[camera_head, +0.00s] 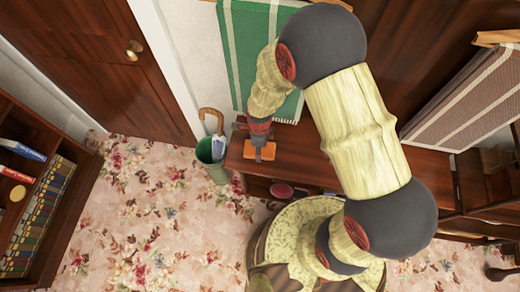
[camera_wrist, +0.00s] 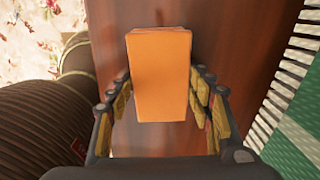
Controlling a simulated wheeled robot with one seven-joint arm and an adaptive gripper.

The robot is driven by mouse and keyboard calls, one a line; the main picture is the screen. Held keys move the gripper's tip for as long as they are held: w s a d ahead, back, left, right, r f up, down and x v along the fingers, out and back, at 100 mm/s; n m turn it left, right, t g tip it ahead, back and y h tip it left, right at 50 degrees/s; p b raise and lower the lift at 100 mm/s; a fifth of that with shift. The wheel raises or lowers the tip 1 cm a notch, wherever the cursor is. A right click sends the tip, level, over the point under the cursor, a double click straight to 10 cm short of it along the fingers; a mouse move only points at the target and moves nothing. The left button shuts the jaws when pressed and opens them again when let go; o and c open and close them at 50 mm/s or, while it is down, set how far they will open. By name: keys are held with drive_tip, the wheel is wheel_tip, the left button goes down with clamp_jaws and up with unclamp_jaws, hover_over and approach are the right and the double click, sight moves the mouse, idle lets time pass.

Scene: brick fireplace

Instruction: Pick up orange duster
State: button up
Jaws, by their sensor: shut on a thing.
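The orange duster (camera_wrist: 160,75) is a plain orange block that stands between my gripper's two fingers in the wrist view. In the head view the orange duster (camera_head: 259,151) shows as a small orange patch at the left end of the wooden cabinet top (camera_head: 310,166). My gripper (camera_wrist: 160,108) is shut on the duster, with a finger along each side of it. In the head view my gripper (camera_head: 259,150) points down at the cabinet top. I cannot tell whether the duster touches the wood.
A green bin (camera_head: 213,160) with an umbrella (camera_head: 212,122) stands left of the cabinet. A green striped towel (camera_head: 245,50) hangs behind my gripper. A bookshelf (camera_head: 45,190) is at the far left. The flowered carpet (camera_head: 150,220) between is clear.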

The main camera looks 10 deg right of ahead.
drive_tip(key=c, duration=0.3)
drive_tip(key=shift+r, duration=0.1)
drive_tip(key=shift+c, duration=0.2)
drive_tip(key=shift+r, duration=0.5)
wheel_tip(320, 180, up, 2)
drive_tip(key=shift+r+p, duration=0.25)
drive_tip(key=shift+p, duration=0.5)
drive_tip(key=s+d+r, duration=0.1)
drive_tip(key=s+d+r+p, duration=0.1)
drive_tip(key=r, duration=0.1)
drive_tip(key=s+d+r, duration=0.1)
drive_tip(key=r, duration=0.1)
drive_tip(key=shift+d+r+p, duration=0.1)
drive_tip(key=shift+r+p, duration=0.05)
drive_tip(key=shift+p, duration=0.15)
drive_tip(key=s+d+r+p, duration=0.1)
drive_tip(key=s+d+r, duration=0.3)
drive_tip(key=s+d, duration=0.2)
drive_tip(key=shift+s+d+p, duration=0.35)
drive_tip(key=shift+s+p, duration=0.05)
drive_tip(key=shift+s, duration=0.05)
